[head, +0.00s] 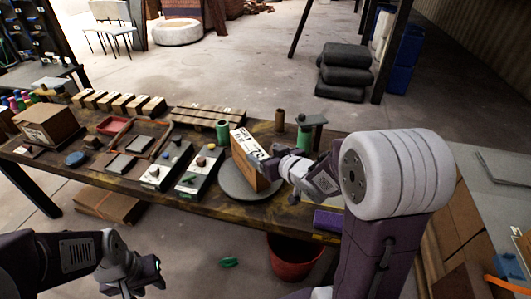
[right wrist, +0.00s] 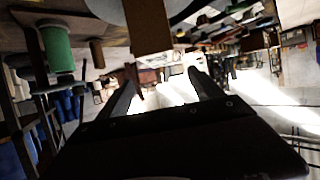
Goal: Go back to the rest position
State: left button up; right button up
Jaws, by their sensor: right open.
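My right gripper (head: 268,163) is in the head view over the right part of the workbench, close to a brown box with a white printed label (head: 246,148). In the right wrist view its two fingers (right wrist: 163,92) stand apart with nothing between them. Whether it touches the box is hard to tell. My left gripper (head: 150,280) is at the lower left of the head view, low in front of the bench and away from its objects. Its fingers are too small and dark to judge.
The workbench (head: 140,195) holds a grey round plate (head: 236,190) under the box, two control boxes, a green cylinder (head: 222,131), wooden blocks and trays. A red bucket (head: 293,262) and a green item (head: 229,262) are on the floor. Open floor lies behind the bench.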

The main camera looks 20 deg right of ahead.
jog(key=s+a+r+g+p, duration=0.2)
jog(key=a+r+p, duration=0.2)
jog(key=r+p, duration=0.5)
jog(key=s+d+f+m+g+h+p, duration=0.1)
jog(key=s+f+g, duration=0.4)
jog(key=s, duration=0.5)
jog(key=s+d+f+m+g+h+p, duration=0.1)
jog(key=s+f+g, duration=0.4)
jog(key=s, duration=0.4)
jog(key=shift+s+f+p, duration=0.3)
jog(key=shift+s+f, duration=0.05)
jog(key=shift+f, duration=0.25)
